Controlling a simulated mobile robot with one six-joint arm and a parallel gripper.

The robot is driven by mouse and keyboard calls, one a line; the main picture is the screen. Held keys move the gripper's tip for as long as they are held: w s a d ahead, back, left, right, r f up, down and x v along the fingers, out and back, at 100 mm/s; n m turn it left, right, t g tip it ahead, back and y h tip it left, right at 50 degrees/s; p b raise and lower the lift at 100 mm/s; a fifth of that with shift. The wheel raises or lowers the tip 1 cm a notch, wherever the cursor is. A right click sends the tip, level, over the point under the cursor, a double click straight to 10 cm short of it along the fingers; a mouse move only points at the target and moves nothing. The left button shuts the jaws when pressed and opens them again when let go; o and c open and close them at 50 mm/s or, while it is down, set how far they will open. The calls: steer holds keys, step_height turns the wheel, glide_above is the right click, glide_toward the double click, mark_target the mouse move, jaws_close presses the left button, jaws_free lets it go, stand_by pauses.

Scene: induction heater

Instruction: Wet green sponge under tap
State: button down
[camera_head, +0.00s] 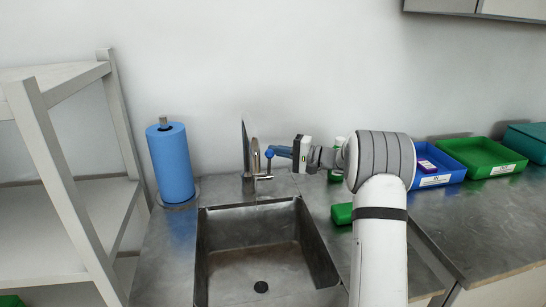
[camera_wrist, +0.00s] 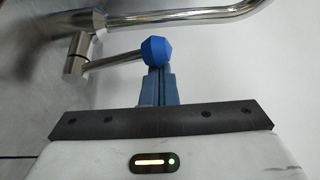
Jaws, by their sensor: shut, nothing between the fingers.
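The green sponge (camera_head: 341,214) lies on the steel counter just right of the sink, partly hidden by my arm. The metal tap (camera_head: 255,165) stands behind the sink. My gripper (camera_head: 282,151) is at the tap's right side, level with the lever.
The empty steel sink (camera_head: 262,255) lies in front of the tap. A blue paper roll (camera_head: 171,162) stands left of it and a white shelf (camera_head: 60,215) at far left. A green bottle (camera_head: 337,158) is behind my arm. Blue (camera_head: 440,170) and green (camera_head: 482,157) trays sit at right.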

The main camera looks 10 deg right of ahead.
steer(key=shift+s+b, duration=0.35)
steer(key=shift+s, duration=0.05)
